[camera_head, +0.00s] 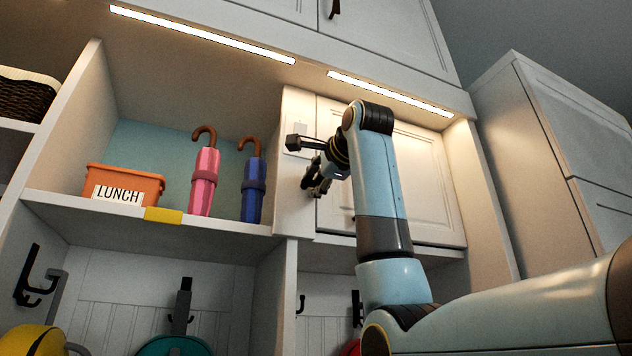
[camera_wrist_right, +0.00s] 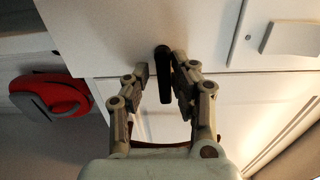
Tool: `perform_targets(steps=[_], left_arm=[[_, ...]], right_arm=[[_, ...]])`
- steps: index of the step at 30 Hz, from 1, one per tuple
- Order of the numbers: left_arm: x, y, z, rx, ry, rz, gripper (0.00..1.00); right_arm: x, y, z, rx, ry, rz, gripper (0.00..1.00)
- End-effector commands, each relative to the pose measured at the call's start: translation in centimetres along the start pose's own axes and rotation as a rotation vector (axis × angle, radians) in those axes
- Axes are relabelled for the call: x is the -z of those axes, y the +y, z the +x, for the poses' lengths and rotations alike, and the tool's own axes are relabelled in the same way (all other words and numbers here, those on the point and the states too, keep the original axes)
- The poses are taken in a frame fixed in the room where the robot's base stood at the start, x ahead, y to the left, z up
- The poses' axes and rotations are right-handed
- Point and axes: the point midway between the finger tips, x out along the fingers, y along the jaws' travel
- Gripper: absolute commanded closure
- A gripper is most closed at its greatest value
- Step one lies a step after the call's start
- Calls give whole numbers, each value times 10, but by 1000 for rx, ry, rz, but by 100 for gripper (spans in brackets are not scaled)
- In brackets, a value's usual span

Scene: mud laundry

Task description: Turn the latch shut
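The latch (camera_wrist_right: 164,88) is a dark, slim bar on a white cabinet front in the right wrist view, standing nearly along the picture's upright. My right gripper (camera_wrist_right: 161,68) is open, with one finger on each side of the bar. The right-hand finger is very close to it; I cannot tell whether they touch. A gap shows on the left-hand side. In the head view my right gripper (camera_head: 316,178) is at the left edge of the white cabinet door (camera_head: 425,165), and the latch is hidden there. My left gripper is not in view.
An open cubby left of the door holds an orange LUNCH bin (camera_head: 143,182), a pink umbrella (camera_head: 205,180) and a blue umbrella (camera_head: 253,190). A pale plate (camera_head: 298,127) is above my gripper. Dark hooks (camera_head: 30,275) are below. A red item (camera_wrist_right: 52,95) hangs at left in the wrist view.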

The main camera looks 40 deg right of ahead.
Motion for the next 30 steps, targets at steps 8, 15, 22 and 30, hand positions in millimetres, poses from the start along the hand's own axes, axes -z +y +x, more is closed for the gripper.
perform_targets(steps=[8, 15, 22, 30], left_arm=[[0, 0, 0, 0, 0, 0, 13], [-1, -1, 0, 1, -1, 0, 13], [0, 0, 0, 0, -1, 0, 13], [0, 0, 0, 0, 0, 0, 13]], right_arm=[[0, -2, 0, 5, 1, 1, 63], [1, -3, -16, 10, 1, 1, 63], [0, -3, -66, 11, 1, 1, 63], [0, -1, -112, 7, 1, 1, 63]])
